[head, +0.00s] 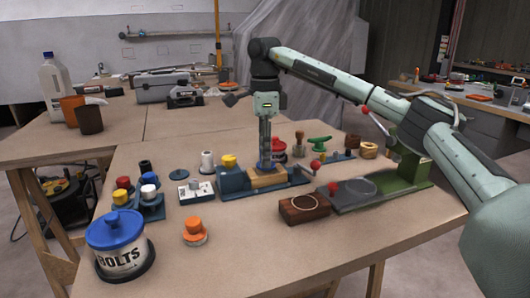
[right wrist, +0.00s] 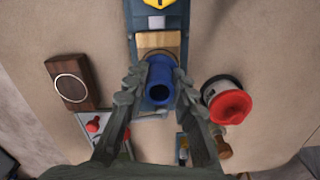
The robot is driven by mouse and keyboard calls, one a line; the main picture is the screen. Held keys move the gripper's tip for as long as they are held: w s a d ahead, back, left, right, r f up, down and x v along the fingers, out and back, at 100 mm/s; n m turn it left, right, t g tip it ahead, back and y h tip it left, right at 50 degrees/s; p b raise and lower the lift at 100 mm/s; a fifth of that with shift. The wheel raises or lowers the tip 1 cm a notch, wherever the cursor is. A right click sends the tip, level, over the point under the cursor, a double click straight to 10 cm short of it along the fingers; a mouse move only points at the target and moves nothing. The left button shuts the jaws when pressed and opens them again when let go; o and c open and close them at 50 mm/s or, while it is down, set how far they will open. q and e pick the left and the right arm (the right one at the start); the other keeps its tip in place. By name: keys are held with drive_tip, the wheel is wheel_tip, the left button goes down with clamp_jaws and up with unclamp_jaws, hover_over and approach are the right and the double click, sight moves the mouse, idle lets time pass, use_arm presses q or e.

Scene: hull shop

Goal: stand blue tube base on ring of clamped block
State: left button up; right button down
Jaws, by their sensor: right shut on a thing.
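My right gripper (head: 266,150) points down and is shut on the blue tube, seen in the right wrist view (right wrist: 161,78) between the two fingers with its open end facing the camera. A light wooden block (head: 268,181) sits clamped in a blue vise (head: 232,184), directly below the gripper. The block also shows in the right wrist view (right wrist: 158,40), just beyond the tube. A dark ring edge on it is partly hidden by the tube. I cannot tell whether the tube's base touches the block. My left gripper is not in view.
A loose dark wood block with a pale ring (head: 303,208) lies front right, beside a green-ended fixture (head: 408,168). A red-topped pot (right wrist: 228,104) stands close to the gripper's right finger. A blue-lidded bolts tub (head: 117,243) is front left.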

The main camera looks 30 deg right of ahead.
drive_tip(key=shift+p, duration=0.4)
drive_tip(key=shift+f, duration=0.6)
idle(0.4)
drive_tip(key=c, duration=1.5)
unclamp_jaws()
drive_tip(key=shift+c, duration=0.2)
